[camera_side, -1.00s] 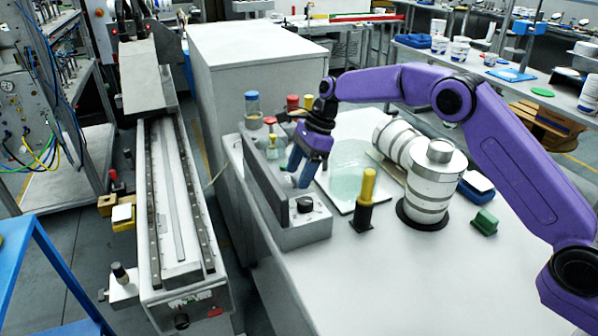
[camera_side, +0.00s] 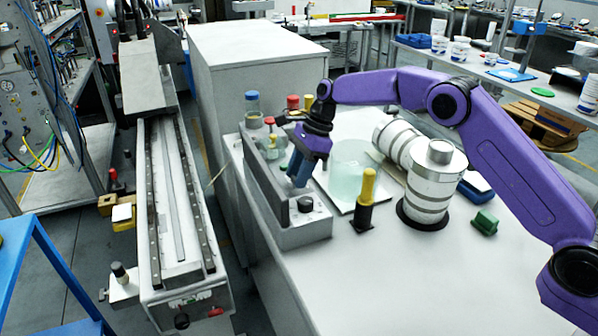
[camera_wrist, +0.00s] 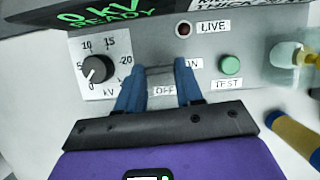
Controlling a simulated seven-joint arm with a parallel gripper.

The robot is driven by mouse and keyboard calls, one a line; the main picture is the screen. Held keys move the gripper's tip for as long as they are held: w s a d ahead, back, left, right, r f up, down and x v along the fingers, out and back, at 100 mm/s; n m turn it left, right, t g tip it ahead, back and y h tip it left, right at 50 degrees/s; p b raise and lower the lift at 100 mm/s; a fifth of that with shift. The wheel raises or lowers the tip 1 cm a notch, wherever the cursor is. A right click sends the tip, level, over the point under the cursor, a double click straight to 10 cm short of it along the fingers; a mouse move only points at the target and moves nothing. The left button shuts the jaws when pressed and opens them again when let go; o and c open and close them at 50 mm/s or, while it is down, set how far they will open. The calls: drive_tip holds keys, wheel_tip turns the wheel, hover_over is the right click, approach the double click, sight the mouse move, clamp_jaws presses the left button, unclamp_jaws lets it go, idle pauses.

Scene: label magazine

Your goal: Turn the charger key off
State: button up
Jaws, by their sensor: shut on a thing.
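The charger (camera_side: 303,237) is a grey box on the white bench in the side view. In the wrist view its panel (camera_wrist: 255,75) shows a black kV knob (camera_wrist: 96,69) near 0, a dark LIVE lamp (camera_wrist: 184,29) and a green TEST button (camera_wrist: 230,65). My gripper (camera_wrist: 160,82) is at the switch between the ON and OFF labels, shut on the grey key (camera_wrist: 160,70). The fingers hide most of the key, so its exact angle is unclear. In the side view my gripper (camera_side: 297,182) points down behind the black knob.
A yellow-topped black post (camera_side: 364,205) stands right of the charger. Coloured bottles stand behind my gripper. The front of the bench is clear.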

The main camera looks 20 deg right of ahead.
drive_tip(key=shift+w+n+g, duration=0.15)
drive_tip(key=shift+n+g, duration=0.55)
drive_tip(key=shift+n, duration=1)
drive_tip(key=shift+w+n+g+h, duration=0.1)
drive_tip(key=shift+n+g+h, duration=0.2)
drive_tip(key=shift+n, duration=0.7)
drive_tip(key=o, duration=1)
drive_tip(key=shift+o, duration=0.2)
drive_tip(key=shift+m, duration=0.7)
